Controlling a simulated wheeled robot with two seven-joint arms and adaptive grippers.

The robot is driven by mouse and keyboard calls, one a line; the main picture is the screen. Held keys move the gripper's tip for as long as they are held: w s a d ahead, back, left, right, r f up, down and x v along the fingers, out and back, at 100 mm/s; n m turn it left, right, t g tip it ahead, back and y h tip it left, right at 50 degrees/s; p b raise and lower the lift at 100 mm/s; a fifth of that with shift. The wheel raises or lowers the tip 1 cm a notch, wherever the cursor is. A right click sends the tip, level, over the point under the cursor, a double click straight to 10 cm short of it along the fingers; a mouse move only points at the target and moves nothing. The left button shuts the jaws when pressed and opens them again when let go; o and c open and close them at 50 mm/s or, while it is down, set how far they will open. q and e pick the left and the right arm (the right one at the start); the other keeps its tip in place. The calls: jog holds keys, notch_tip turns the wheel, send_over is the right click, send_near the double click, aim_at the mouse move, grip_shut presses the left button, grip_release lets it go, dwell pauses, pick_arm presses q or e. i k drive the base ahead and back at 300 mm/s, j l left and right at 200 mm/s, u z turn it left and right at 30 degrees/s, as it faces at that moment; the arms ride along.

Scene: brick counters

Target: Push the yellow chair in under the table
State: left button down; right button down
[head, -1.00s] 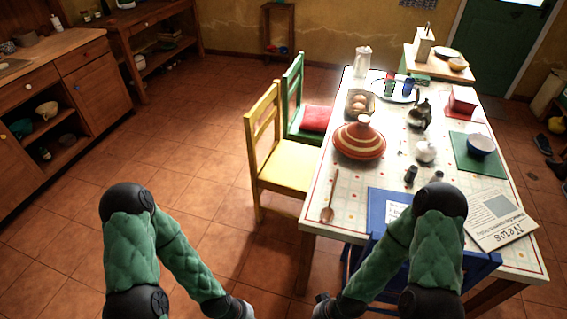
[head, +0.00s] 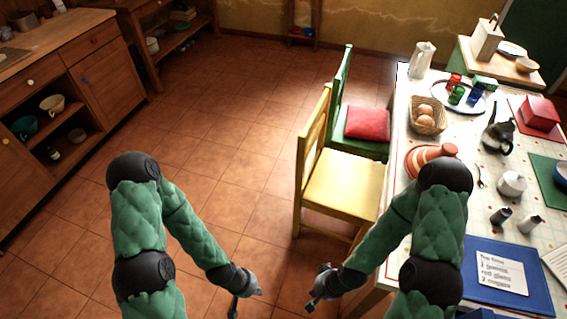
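The yellow chair (head: 341,184) stands on the tiled floor at the left side of the table (head: 402,103), its back to the left and its seat towards the table. The front of its seat is close to the table edge. My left gripper (head: 246,301) hangs low over the floor, left of and nearer than the chair, touching nothing. My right gripper (head: 311,303) is in front of the chair, near the table's near left corner, and seems apart from both. The fingers of both grippers are small and dark, so their opening is unclear.
A green chair (head: 343,100) with a red cushion (head: 367,124) stands just beyond the yellow one. A tagine (head: 424,158), basket (head: 427,115), pitcher (head: 421,60) and blue board (head: 506,279) lie on the table. Wooden cabinets (head: 62,95) line the left. The floor between is clear.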

aim_at(340, 185)
jog(key=i+j, duration=0.35)
jog(key=i+j+z, duration=0.1)
jog(key=i+j, duration=0.25)
jog(key=j, duration=0.15)
jog(key=i+j, duration=0.35)
jog(key=i+j+z, duration=0.1)
jog(key=i+j, duration=0.25)
jog(key=j, duration=0.15)
jog(key=i+j+z, duration=0.1)
jog(key=i+j, duration=0.25)
jog(key=j, duration=0.15)
jog(key=i+j+z, duration=0.1)
jog(key=z, duration=2.4)
